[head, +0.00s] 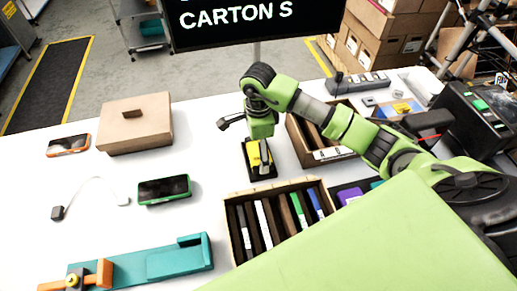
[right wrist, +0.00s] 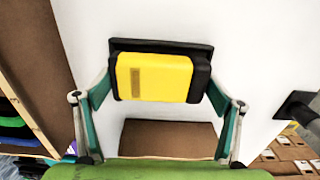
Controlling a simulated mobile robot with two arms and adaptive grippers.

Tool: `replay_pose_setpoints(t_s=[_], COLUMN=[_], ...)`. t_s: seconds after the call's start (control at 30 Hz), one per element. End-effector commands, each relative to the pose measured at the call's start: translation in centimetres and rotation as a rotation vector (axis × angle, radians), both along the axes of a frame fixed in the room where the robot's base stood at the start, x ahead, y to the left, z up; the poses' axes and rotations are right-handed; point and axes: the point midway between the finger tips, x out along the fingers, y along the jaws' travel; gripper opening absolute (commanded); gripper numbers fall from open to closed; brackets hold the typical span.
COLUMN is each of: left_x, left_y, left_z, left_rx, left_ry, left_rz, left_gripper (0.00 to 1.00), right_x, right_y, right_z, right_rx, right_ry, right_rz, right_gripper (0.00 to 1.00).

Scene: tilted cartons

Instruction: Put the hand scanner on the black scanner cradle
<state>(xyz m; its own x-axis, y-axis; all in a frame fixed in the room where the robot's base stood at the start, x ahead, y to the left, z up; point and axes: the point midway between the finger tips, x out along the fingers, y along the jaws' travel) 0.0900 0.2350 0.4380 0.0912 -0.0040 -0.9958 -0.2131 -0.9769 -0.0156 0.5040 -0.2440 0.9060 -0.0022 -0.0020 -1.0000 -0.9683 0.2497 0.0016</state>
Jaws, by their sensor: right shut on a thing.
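The hand scanner (head: 253,153), yellow and black, is between the fingers of my right gripper (head: 261,150). In the right wrist view the scanner (right wrist: 155,78) shows its yellow face, with a finger of my right gripper (right wrist: 158,95) against each side. The black scanner cradle (head: 263,176) is on the white table directly below the scanner. Its dark edge shows behind the scanner in the right wrist view (right wrist: 150,45). I cannot tell whether the scanner touches the cradle or is slightly above it. My left gripper is not in view.
A wooden crate (head: 233,222) with several upright items stands in front of the cradle; another crate (head: 333,154) is to its right. A cardboard box (head: 136,134), a green-edged phone (head: 164,189), an orange device (head: 68,146) and a teal fixture (head: 180,259) are to the left.

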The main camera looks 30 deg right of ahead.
Motion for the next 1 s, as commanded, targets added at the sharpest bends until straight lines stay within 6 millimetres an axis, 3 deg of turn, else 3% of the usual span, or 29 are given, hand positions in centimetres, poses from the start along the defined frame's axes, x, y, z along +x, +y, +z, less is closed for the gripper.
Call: replay_pose_setpoints(t_s=[0.1, 0.5, 0.53, 0.6, 1.0], left_x=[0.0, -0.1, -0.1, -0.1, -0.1], left_y=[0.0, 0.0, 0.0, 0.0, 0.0], left_z=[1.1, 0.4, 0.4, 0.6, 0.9], left_rx=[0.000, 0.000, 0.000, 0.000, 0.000], left_ry=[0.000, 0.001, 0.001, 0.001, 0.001], left_rz=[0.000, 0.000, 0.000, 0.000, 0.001], left_gripper=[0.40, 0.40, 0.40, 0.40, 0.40], right_x=[0.0, 0.1, 0.1, 0.1, 0.1], right_y=[0.0, 0.0, 0.0, 0.0, 0.0], right_z=[-0.9, -1.7, -1.8, -1.6, -1.0], right_rx=[0.001, 0.000, 0.000, 0.000, 0.001], right_ry=[0.000, -0.004, -0.003, -0.003, -0.004], right_rz=[-0.002, 0.000, 0.000, 0.000, 0.000], right_gripper=[0.69, 0.69, 0.88, 1.00, 1.00])
